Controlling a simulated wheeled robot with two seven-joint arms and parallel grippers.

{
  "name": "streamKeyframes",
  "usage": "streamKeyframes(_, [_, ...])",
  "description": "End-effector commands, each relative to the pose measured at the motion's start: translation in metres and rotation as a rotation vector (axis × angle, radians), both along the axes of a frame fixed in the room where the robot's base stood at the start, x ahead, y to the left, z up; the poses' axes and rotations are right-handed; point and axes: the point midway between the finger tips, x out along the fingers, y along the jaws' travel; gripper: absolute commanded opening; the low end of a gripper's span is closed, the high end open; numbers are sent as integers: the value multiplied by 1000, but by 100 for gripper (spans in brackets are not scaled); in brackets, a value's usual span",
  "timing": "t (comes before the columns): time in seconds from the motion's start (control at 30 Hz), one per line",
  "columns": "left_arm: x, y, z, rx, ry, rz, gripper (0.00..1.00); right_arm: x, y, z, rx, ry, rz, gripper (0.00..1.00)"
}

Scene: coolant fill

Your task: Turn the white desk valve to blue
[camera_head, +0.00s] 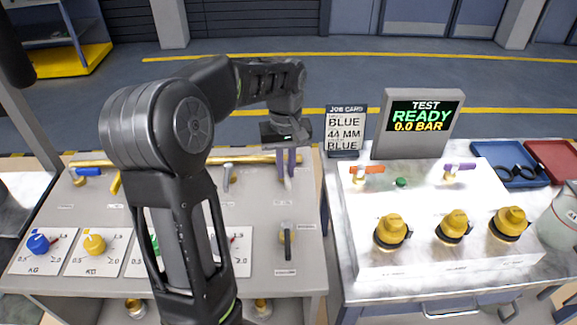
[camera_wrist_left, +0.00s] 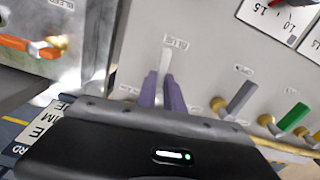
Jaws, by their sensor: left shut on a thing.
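The white desk valve shows as a white lever (camera_wrist_left: 166,60) in the left wrist view, between the two purple fingers of my left gripper (camera_wrist_left: 163,92). The fingers are shut on the lever, and its free end sticks out beyond them toward a small label. In the head view my left gripper (camera_head: 286,163) comes down at the right end of the brass pipe (camera_head: 240,160). The valve's base is hidden under the gripper. My right gripper is not in view.
A grey lever (camera_wrist_left: 240,98) and a green lever (camera_wrist_left: 293,117) stand beside it. The job card (camera_head: 346,131) reads BLUE, 44 MM, BLUE. The display (camera_head: 424,116) reads TEST READY 0.0 BAR. A black-handled valve (camera_head: 288,241) stands nearer the front.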

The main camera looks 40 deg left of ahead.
Motion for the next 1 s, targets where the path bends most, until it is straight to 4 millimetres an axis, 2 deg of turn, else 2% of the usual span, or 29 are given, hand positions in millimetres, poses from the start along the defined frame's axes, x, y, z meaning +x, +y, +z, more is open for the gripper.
streamKeyframes(0.3, [-2,3,0,1,-2,-118,0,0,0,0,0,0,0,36])
streamKeyframes(0.73, [-3,3,1,2,-1,-131,0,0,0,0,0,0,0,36])
streamKeyframes(0.77, [-3,3,1,2,-1,-131,13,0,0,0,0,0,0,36])
streamKeyframes(1.0, [-3,3,0,1,-1,-130,32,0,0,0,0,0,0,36])
